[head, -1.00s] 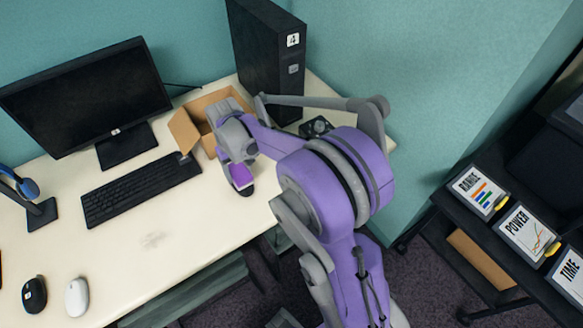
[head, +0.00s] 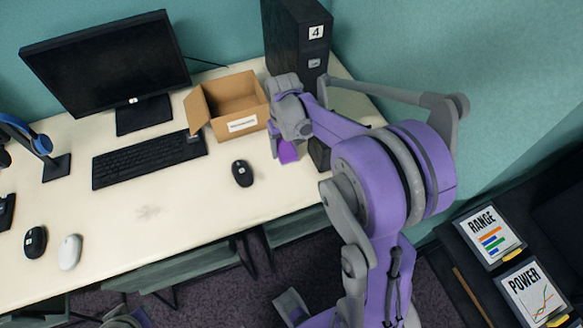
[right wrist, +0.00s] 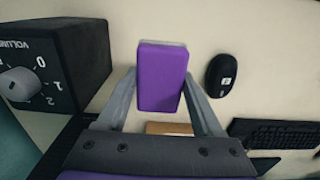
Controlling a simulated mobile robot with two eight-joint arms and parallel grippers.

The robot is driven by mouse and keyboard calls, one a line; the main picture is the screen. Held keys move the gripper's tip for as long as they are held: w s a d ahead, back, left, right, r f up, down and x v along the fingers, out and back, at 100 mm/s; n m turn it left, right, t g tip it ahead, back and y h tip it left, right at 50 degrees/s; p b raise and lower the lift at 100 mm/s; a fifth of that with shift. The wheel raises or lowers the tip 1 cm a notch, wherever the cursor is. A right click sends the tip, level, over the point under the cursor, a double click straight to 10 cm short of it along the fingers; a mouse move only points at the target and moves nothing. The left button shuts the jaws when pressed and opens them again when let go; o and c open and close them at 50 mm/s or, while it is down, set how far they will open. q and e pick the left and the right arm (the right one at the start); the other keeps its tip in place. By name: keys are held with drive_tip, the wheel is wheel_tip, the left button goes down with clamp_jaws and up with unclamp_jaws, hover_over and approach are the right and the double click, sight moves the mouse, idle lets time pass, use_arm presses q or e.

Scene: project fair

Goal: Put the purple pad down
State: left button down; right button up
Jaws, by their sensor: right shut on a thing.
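The purple pad (right wrist: 162,78) is a small block with a pale far edge, held between the two fingers of my right gripper (right wrist: 164,105) in the right wrist view. In the head view the purple pad (head: 288,152) shows below my right gripper (head: 284,146), over the right part of the cream desk (head: 190,212). I cannot tell whether the pad touches the desk. My left gripper is not in view.
An open cardboard box (head: 229,108) stands behind and left of the right gripper. A black mouse (head: 242,173) lies to the left. A black box with a volume dial (right wrist: 50,70) is close by. The front middle of the desk is clear.

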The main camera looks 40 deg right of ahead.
sight(285, 173)
wheel_tip(285, 173, down, 10)
drive_tip(key=shift+r+b, duration=0.1)
drive_tip(key=shift+b, duration=0.3)
drive_tip(key=shift+a+f+b, duration=0.1)
drive_tip(key=shift+f+b, duration=0.2)
drive_tip(key=shift+f, duration=0.05)
drive_tip(key=o, duration=1.1)
drive_tip(key=shift+s+r, duration=0.1)
drive_tip(key=shift+c, duration=0.2)
drive_tip(key=shift+o, duration=1.2)
drive_tip(key=shift+a, duration=0.15)
